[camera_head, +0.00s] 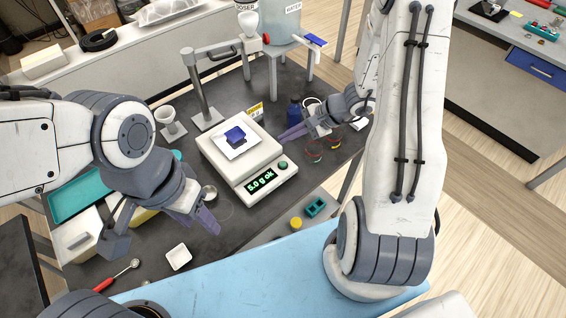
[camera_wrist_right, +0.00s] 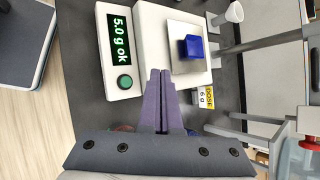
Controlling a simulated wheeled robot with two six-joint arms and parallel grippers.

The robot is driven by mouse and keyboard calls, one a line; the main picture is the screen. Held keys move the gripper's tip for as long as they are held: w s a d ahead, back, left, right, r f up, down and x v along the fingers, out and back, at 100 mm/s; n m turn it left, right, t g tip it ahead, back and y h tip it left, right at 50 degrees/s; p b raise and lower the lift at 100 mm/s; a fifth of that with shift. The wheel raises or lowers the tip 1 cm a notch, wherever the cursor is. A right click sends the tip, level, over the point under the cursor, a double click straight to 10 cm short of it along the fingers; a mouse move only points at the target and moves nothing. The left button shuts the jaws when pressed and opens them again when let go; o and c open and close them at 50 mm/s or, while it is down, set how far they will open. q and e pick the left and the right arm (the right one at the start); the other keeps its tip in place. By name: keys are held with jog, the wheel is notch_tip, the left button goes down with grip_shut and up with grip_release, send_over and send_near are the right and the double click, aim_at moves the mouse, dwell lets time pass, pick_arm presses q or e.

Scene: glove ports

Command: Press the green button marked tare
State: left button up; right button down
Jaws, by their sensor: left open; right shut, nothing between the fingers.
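The white scale (camera_head: 226,150) stands on the dark table, and its display (camera_head: 261,182) reads "5.0 g ok" in green. The round green button (camera_head: 283,165) sits beside the display; it also shows in the right wrist view (camera_wrist_right: 125,83). I cannot read a mark on it. A blue block (camera_head: 235,135) rests on the scale's plate (camera_wrist_right: 178,58). My right gripper (camera_wrist_right: 160,76) is shut and empty, its purple fingertips close to the scale's edge, to the right of the button in the wrist view. My left gripper (camera_head: 165,226) is open and empty at the left, apart from the scale.
A small white tray (camera_head: 178,257) and a red-handled spoon (camera_head: 120,276) lie at the front left. A teal tray (camera_head: 80,194) is further left. A yellow dose sign (camera_wrist_right: 205,98) stands beside the scale. A metal post (camera_head: 202,95) rises behind it.

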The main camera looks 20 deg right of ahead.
aim_at(283, 165)
notch_tip(283, 165, down, 8)
jog(key=b, duration=0.6)
jog(key=shift+f+b, duration=0.2)
jog(key=shift+b, duration=0.1)
jog(key=shift+f, duration=0.2)
dwell(1.4)
jog(key=shift+f+b, duration=0.4)
jog(key=shift+b, duration=0.5)
jog(key=shift+f+b, duration=0.4)
jog(key=shift+b, duration=0.1)
dwell(0.3)
jog(key=shift+r, duration=0.1)
jog(key=shift+r+p, duration=0.45)
jog(key=shift+r, duration=0.3)
